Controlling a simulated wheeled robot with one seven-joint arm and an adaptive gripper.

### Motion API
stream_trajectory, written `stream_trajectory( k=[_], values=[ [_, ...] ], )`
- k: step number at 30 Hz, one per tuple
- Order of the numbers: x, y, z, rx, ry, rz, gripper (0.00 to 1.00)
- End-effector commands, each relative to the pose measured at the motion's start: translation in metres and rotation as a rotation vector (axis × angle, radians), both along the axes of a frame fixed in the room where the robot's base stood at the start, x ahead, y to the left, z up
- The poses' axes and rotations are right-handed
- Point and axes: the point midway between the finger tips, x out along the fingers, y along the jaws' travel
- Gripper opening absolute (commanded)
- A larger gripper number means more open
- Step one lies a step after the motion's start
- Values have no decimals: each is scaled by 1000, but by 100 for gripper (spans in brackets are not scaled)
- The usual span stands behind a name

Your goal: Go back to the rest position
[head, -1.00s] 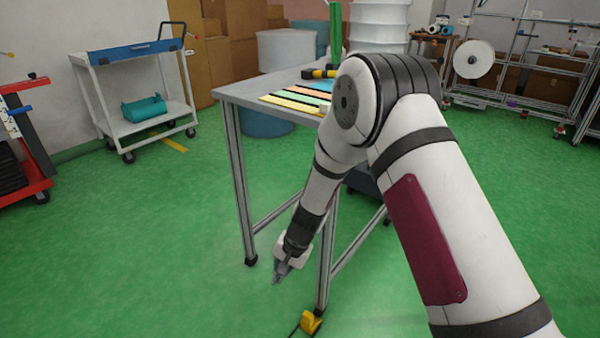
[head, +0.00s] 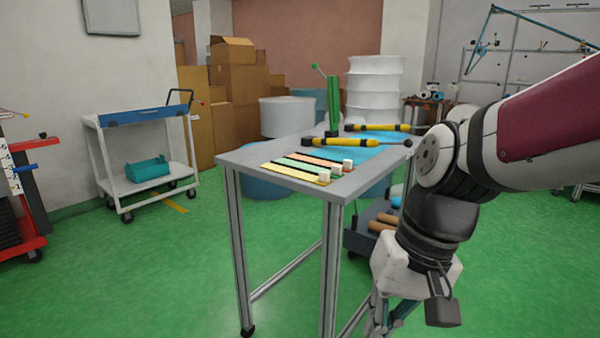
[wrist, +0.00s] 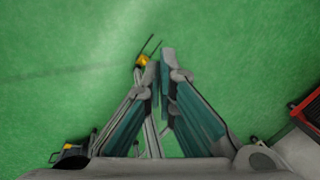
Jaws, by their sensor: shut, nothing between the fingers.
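My gripper (head: 378,318) hangs at the lower right of the head view, beside the right side of the grey table and below its top, pointing down. Part of it is cut off by the bottom edge. In the wrist view its two teal-and-grey fingers (wrist: 161,70) come together at the tips with nothing between them. Green floor lies beyond the fingertips.
The grey table (head: 240,158) carries colored strips with white blocks (head: 324,176), two yellow-and-black tools (head: 350,142) and a green post (head: 334,105). A dark low cart (head: 360,240) with brown rolls stands behind my gripper. A white trolley (head: 150,127) is at left; floor between is clear.

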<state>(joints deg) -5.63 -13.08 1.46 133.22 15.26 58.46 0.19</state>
Motion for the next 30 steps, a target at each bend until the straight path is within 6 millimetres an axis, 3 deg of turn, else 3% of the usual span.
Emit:
stream_trajectory(
  k=[3, 9, 18, 21, 30],
  values=[
    [-41, -22, 14, -46, -12, 8, 0],
    [-101, -53, 22, -123, -13, 11, 0],
    [-159, -80, 19, -205, -9, -5, 0],
    [-170, -86, 22, -224, -8, -11, 0],
    [-159, -86, 69, -222, -54, -11, 0]
  ],
)
